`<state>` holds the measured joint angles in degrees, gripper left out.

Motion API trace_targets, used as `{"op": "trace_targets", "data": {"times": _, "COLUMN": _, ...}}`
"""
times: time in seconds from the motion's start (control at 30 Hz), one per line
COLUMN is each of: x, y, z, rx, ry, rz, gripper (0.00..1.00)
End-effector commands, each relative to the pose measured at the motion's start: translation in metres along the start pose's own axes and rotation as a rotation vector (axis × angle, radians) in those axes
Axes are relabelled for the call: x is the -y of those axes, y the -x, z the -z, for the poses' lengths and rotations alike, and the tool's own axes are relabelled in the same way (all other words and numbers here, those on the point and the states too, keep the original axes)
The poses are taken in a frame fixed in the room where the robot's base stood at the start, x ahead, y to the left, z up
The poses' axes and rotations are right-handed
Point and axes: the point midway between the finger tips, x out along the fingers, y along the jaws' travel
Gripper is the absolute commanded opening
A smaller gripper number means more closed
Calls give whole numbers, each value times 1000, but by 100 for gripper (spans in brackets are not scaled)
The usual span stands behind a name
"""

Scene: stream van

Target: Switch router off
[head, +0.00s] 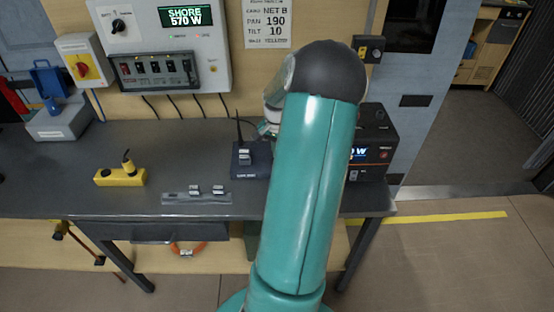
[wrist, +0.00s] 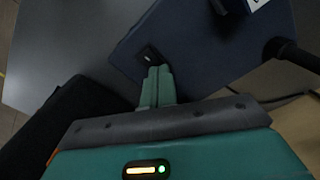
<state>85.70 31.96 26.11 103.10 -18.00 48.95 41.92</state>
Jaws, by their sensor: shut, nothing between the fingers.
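The router is a dark blue box (head: 246,162) on the grey bench in the head view, left of my arm. It has a black antenna, and part of it is hidden by my arm. In the wrist view the blue box (wrist: 205,50) fills the upper middle. A small black rocker switch (wrist: 149,54) with a light mark sits near its edge. My gripper (wrist: 158,70) is shut and empty, with its fingertips right beside the switch. I cannot tell whether they touch it. In the head view the fingers are hidden behind my arm.
A black power unit (head: 378,140) with a lit display stands just right of the router. A grey power strip (head: 180,198) and a yellow box (head: 120,177) lie to the left on the bench (head: 80,200). A switch panel (head: 153,68) hangs on the wall behind.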

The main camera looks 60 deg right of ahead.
Motion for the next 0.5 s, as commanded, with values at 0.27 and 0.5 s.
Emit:
{"op": "trace_targets", "data": {"times": 0.27, "x": 0, "y": 10, "z": 0, "rx": 0, "ry": -1, "rz": -1, "gripper": 0}}
{"op": "trace_targets", "data": {"times": 0.5, "x": 0, "y": 27, "z": 0, "rx": 0, "ry": -1, "rz": 0, "gripper": 0}}
